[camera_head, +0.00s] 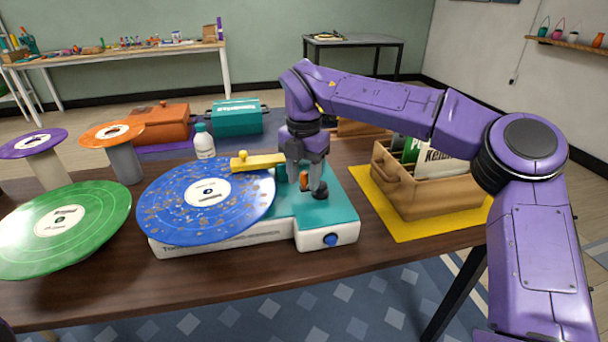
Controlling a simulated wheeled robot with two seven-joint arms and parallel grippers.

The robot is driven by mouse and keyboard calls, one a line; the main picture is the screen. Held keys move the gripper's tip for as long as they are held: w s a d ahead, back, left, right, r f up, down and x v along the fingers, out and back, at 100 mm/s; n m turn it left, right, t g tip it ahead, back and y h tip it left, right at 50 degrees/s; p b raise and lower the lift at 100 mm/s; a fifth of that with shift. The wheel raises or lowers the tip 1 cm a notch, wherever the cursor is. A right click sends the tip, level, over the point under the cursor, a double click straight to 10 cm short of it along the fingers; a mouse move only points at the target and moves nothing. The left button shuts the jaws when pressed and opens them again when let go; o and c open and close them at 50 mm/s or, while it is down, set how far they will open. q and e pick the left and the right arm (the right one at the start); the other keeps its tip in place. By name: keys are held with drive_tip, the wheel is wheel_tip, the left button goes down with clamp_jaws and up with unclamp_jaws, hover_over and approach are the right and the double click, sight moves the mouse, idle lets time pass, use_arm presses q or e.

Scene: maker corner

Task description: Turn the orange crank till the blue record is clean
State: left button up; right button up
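The blue record (170,205) lies on the teal and white cleaning machine (345,212), with many brown specks of dirt on its face. A yellow arm (258,161) reaches over its far edge. The orange crank (304,182) shows as a small patch on the machine's top, mostly hidden by my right gripper (306,183). That gripper points down, its fingers around the crank; whether they are closed on it is hard to tell. My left gripper is out of view.
A green record (95,222) lies left of the blue one. Purple (55,139) and orange (88,132) records rest on stands behind. A white bottle (204,145) stands behind the machine. A wooden crate (425,198) of sleeves sits on a yellow mat (401,229) at right.

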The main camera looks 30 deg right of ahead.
sight(304, 172)
wheel_tip(304, 172, up, 11)
drive_tip(key=shift+f+p, duration=0.2)
drive_tip(key=shift+p, duration=0.85)
idle(0.4)
